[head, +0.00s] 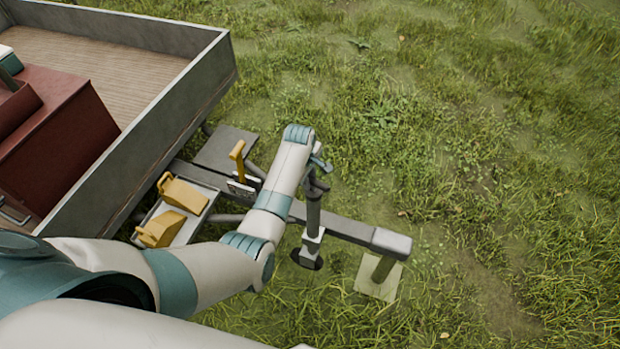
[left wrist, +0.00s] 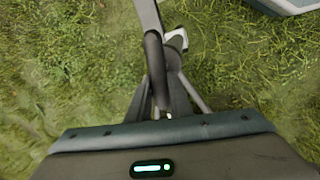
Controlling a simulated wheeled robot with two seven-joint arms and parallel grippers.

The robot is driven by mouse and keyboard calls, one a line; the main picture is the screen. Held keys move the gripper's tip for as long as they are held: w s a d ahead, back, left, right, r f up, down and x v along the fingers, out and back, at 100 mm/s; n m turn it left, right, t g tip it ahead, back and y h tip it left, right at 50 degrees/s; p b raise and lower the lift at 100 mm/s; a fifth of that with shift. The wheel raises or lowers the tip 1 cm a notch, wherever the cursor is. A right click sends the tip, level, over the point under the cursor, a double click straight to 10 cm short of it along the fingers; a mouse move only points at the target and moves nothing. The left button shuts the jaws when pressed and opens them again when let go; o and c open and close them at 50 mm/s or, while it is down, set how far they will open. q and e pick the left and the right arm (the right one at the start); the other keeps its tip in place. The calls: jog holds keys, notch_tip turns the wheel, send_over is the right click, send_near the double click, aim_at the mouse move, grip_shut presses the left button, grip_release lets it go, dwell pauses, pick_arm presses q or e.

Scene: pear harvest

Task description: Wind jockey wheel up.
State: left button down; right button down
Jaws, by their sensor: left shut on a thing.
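The jockey wheel is an upright grey post (head: 313,212) clamped beside the trailer drawbar (head: 350,229). Its dark crank head (head: 317,185) is at the top. A dark round shape (head: 306,261), seemingly the wheel, shows low in the grass under the clamp. My left gripper (head: 321,164) is at the top of the post, shut on the crank handle; my wrist hides most of the grip. In the left wrist view a dark handle-like bar (left wrist: 155,70) stands in front of the gripper housing. My right gripper is not in view.
The drawbar ends in a grey coupling (head: 392,243) above a short post on a pale pad (head: 366,284). Two yellow chocks (head: 184,195) sit in a tray. A yellow lever (head: 238,152) stands near the trailer bed (head: 180,100). Open grass lies right.

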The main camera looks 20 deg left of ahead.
pick_arm(q)
jog(key=shift+s+n, duration=0.15)
jog(key=shift+n, duration=0.95)
jog(key=c, duration=1.6)
grip_release()
jog(key=shift+r, duration=0.1)
jog(key=s+r+b, duration=0.1)
jog(key=r, duration=0.4)
jog(key=s+r+b, duration=0.1)
jog(key=r, duration=0.5)
jog(key=s+r+b, duration=0.1)
jog(key=r+b, duration=0.1)
jog(key=r, duration=0.4)
jog(key=shift+s, duration=0.25)
jog(key=shift+a+f, duration=0.1)
jog(key=shift+f, duration=0.05)
